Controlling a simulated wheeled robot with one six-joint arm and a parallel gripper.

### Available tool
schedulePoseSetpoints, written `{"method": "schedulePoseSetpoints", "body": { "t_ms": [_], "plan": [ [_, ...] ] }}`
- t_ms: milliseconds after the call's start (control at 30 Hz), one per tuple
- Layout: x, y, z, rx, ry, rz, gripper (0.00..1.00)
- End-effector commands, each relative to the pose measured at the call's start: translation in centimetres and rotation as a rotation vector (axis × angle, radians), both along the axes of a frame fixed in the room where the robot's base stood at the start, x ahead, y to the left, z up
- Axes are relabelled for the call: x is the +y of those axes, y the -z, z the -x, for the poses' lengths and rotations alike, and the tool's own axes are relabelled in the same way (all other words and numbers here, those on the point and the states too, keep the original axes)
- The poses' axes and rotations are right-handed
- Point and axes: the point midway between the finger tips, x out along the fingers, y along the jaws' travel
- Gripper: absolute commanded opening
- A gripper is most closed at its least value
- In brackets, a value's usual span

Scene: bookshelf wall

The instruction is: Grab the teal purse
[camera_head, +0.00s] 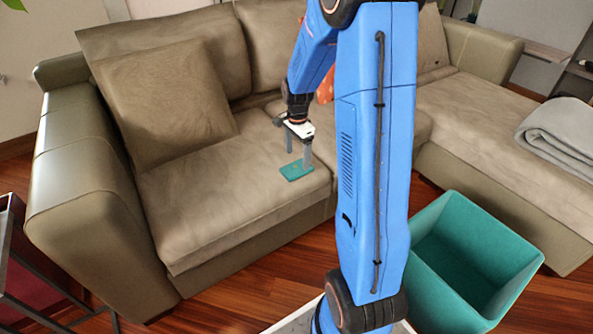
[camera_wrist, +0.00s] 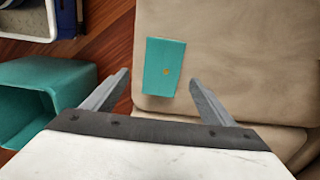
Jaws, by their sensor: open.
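The teal purse (camera_head: 297,171) lies flat on the sofa seat near its front edge in the head view. In the wrist view the teal purse (camera_wrist: 164,68) is a flat rectangle with a small gold-orange dot. My gripper (camera_head: 298,159) is over the seat, at the purse, pointing down. In the wrist view my gripper's fingers (camera_wrist: 158,89) are spread wide, with the purse in line with the gap between them. Nothing is held. I cannot tell the exact height of the fingertips above the purse.
The beige sofa (camera_head: 225,190) carries a large cushion (camera_head: 165,100) left of my gripper. A teal open bin (camera_head: 425,275) stands on the wood floor in front of the sofa; it also shows in the wrist view (camera_wrist: 45,72). A folded grey blanket (camera_head: 565,135) lies at right. An orange item sits behind my arm.

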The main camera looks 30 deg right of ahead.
Motion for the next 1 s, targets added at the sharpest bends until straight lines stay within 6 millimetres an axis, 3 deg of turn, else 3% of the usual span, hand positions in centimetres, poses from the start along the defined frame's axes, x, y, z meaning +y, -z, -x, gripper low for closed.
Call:
{"method": "schedulePoseSetpoints", "body": {
  "t_ms": [400, 733, 933, 1000],
  "plan": [
    [0.2, 4.6, -0.3, 0.002, 0.0, -0.001, 0.78],
    [0.1, 5.2, -0.4, -0.001, 0.0, 0.0, 0.78],
    [0.1, 5.2, -0.4, -0.001, 0.0, 0.0, 0.33],
    [0.1, 5.2, -0.4, -0.001, 0.0, 0.0, 0.32]
  ]
}}
